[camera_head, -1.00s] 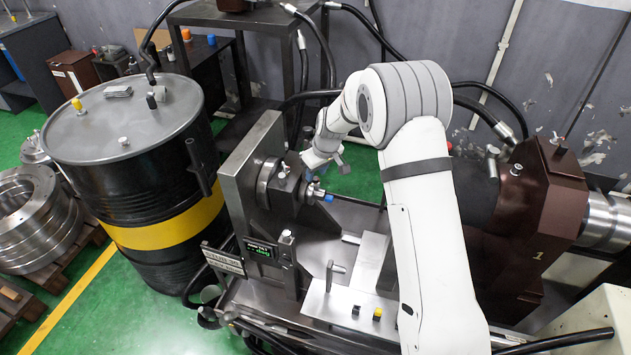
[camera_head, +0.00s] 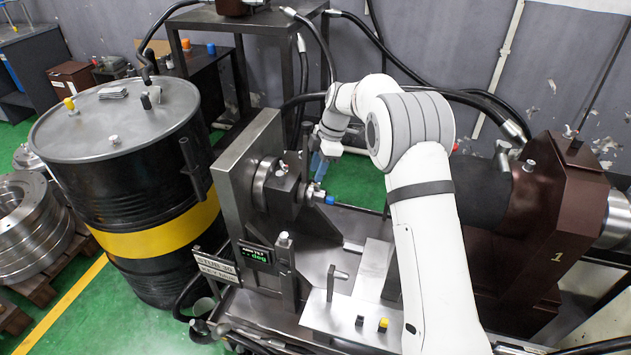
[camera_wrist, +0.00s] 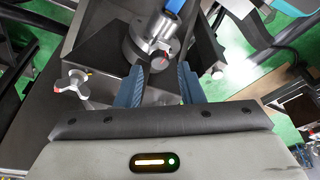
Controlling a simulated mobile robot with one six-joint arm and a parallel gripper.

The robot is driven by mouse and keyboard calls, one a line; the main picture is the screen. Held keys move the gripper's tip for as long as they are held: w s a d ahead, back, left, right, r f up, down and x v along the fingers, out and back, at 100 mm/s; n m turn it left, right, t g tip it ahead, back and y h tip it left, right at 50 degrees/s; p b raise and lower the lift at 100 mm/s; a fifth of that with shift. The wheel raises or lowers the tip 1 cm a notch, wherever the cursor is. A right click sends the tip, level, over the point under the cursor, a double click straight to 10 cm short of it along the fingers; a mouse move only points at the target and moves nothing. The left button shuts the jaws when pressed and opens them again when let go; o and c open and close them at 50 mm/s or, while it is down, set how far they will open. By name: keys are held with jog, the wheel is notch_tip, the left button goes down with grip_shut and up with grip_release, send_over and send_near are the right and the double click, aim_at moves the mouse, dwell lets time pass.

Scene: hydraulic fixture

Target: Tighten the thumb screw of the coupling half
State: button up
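In the wrist view the coupling half (camera_wrist: 146,25) is a silver cylinder with a blue part above it. A silver winged thumb screw (camera_wrist: 158,48) with a red mark stands on its near side. My gripper (camera_wrist: 160,70) is open, its two blue-grey fingers apart and nothing visibly clamped between them. The thumb screw lies just past the fingertips, roughly centred between them; contact cannot be told. In the head view my gripper (camera_head: 318,170) hangs just above the coupling half (camera_head: 316,194), which has a blue end and projects right from the fixture block (camera_head: 285,193).
A second silver lobed knob (camera_wrist: 74,83) with red and yellow marks lies left of my fingers. A steel upright plate (camera_head: 238,165) and a black drum (camera_head: 130,190) stand left. A small display (camera_head: 257,253) shows dashes and "deg". A brown machine (camera_head: 545,205) stands right.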

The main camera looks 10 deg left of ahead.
jog(key=shift+f, duration=0.1)
jog(key=shift+f+b, duration=0.9)
jog(key=shift+f, duration=0.25)
jog(key=shift+c, duration=0.5)
jog(key=c, duration=0.6)
jog(key=shift+s+f+m+t+b, duration=0.15)
jog(key=shift+m+t+b, duration=0.25)
jog(key=shift+m+b, duration=0.65)
jog(key=shift+c, duration=0.2)
jog(key=m+b, duration=0.1)
jog(key=m, duration=0.2)
jog(key=shift+t, duration=0.4)
jog(key=m, duration=0.3)
jog(key=shift+s+r+t, duration=0.1)
jog(key=shift+r+t, duration=0.1)
jog(key=shift+t, duration=0.2)
